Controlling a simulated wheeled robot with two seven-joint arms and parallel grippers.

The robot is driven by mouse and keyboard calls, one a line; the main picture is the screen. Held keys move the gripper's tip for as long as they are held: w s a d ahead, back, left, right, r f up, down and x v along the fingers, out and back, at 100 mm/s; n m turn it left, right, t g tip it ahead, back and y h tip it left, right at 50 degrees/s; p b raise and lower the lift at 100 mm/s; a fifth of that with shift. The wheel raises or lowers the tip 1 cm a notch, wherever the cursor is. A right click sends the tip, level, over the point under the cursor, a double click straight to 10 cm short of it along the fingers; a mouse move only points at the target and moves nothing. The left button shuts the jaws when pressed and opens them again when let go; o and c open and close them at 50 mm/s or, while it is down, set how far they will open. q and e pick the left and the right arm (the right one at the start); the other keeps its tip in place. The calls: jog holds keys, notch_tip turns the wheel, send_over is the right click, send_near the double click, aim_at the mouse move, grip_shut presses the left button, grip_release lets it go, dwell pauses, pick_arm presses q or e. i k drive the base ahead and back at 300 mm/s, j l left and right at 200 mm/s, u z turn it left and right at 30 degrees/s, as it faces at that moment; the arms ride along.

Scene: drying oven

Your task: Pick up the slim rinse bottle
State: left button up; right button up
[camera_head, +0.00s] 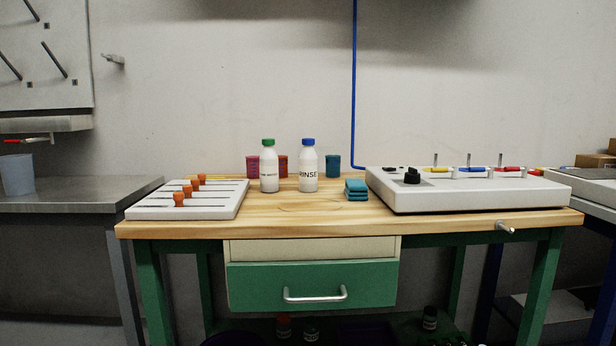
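A white bottle with a blue cap (308,168) and the word RINSE on its front stands upright on the wooden workbench (300,222). To its left stands another white bottle with a green cap (269,168). Its label is too small to read surely. The two look alike in height and are a small gap apart. Neither of my grippers is in view.
A white slider panel with orange knobs (215,212) lies left. A white console (440,196) fills the right. Stacked teal blocks (356,190) sit right of the RINSE bottle. Red and teal cylinders (333,166) stand behind. The bench front centre is clear.

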aim_at(308, 159)
jog(key=i+j+z, duration=0.2)
jog(key=z, duration=0.15)
jog(key=i+j+z, duration=0.15)
jog(key=z, duration=0.2)
jog(key=i+j+z, duration=0.1)
jog(key=j+z, duration=0.25)
